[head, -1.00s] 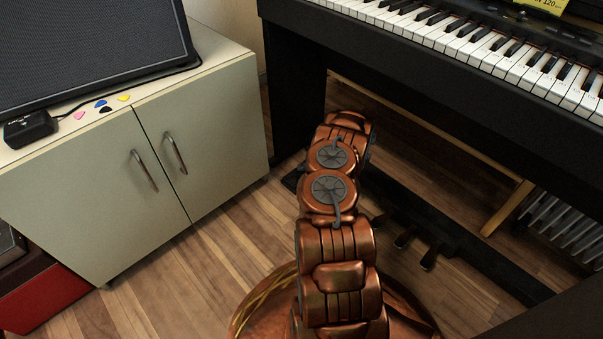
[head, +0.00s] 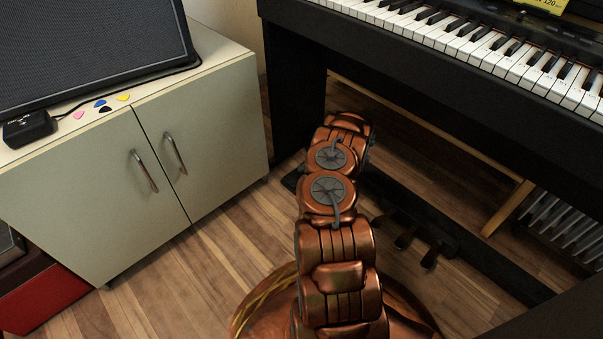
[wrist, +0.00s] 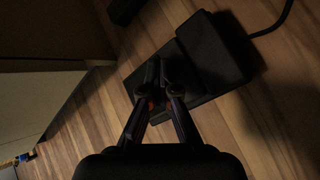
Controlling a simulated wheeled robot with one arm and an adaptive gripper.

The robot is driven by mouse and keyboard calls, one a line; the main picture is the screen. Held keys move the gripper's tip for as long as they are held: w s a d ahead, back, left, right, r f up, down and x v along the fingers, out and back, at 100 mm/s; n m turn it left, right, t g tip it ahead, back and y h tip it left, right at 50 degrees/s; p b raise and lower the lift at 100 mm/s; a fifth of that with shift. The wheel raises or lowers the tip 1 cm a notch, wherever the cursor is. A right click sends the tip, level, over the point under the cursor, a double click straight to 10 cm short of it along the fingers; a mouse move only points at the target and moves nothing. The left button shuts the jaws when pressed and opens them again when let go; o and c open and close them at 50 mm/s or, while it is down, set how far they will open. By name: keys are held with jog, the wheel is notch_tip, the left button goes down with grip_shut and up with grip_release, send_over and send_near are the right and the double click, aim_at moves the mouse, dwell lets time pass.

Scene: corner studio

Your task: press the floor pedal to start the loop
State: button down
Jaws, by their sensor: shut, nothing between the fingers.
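The floor pedal (wrist: 215,50) is a black block with a flatter dark plate and a cable, lying on the wood floor in the wrist view. My gripper (wrist: 160,72) is shut and empty, with its fingertips over the plate part of the pedal. The dark picture does not show whether the tips touch it. In the head view my copper arm hides the gripper, and I cannot make out the floor pedal there.
A black digital piano (head: 450,75) stands at the right, with its own small pedals (head: 405,238) low beneath it. A pale cabinet (head: 90,180) stands at the left with an amplifier (head: 90,45) on top. Bare wood floor (head: 215,255) lies between them.

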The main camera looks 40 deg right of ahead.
jog(key=shift+a+f, duration=0.2)
jog(key=shift+f, duration=0.25)
dwell(0.4)
jog(key=shift+r, duration=0.9)
jog(key=shift+r, duration=0.1)
jog(key=shift+d+r+p, duration=0.15)
jog(key=shift+r+p, duration=1.4)
jog(key=shift+r, duration=1)
